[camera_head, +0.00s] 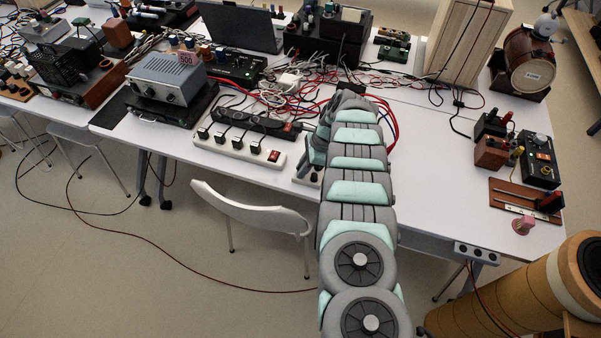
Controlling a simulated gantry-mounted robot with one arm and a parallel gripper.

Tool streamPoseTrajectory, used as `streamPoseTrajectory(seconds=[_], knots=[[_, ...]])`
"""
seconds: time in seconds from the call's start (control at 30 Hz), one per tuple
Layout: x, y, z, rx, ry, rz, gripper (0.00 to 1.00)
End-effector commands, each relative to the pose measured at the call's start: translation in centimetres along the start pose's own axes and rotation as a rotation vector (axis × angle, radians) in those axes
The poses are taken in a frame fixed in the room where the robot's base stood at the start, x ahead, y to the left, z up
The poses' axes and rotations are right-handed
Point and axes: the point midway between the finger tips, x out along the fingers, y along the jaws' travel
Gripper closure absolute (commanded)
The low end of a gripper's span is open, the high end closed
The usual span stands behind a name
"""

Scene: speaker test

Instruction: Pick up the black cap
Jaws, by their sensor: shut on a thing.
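My arm reaches from the bottom of the view over the white table (440,160). It bends down at its far end, beside the cables. My gripper (312,166) shows only in part, low over the table's front edge, just left of the arm and right of a white power strip (238,146). It is shut on a small dark thing, mostly hidden by the gripper and the arm. I cannot make out its shape or tell whether it is the black cap. I cannot tell whether it touches the table. No other black cap can be made out.
Tangled red, white and black cables (285,85) lie behind the gripper. A silver meter box (168,78) stands left, and a wooden cabinet (462,45) back right. A white chair (255,215) stands in front. The tabletop right of my arm is mostly clear.

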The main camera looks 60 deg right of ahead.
Motion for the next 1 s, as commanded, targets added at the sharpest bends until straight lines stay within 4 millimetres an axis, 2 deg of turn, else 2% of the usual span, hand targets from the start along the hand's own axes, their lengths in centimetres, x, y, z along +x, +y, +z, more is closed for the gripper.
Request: streamPoseTrajectory(seconds=[0.47, 0.67, 0.87, 1.0], knots=[[0.0, 0.0, 0.0, 0.000, 0.000, 0.000, 1.00], [-0.7, -0.1, 0.3, 0.000, 0.000, -0.001, 1.00], [-2.8, -0.1, 1.4, -0.001, -0.001, 0.000, 1.00], [-5.5, -0.1, 2.6, -0.002, -0.003, -0.002, 1.00]])
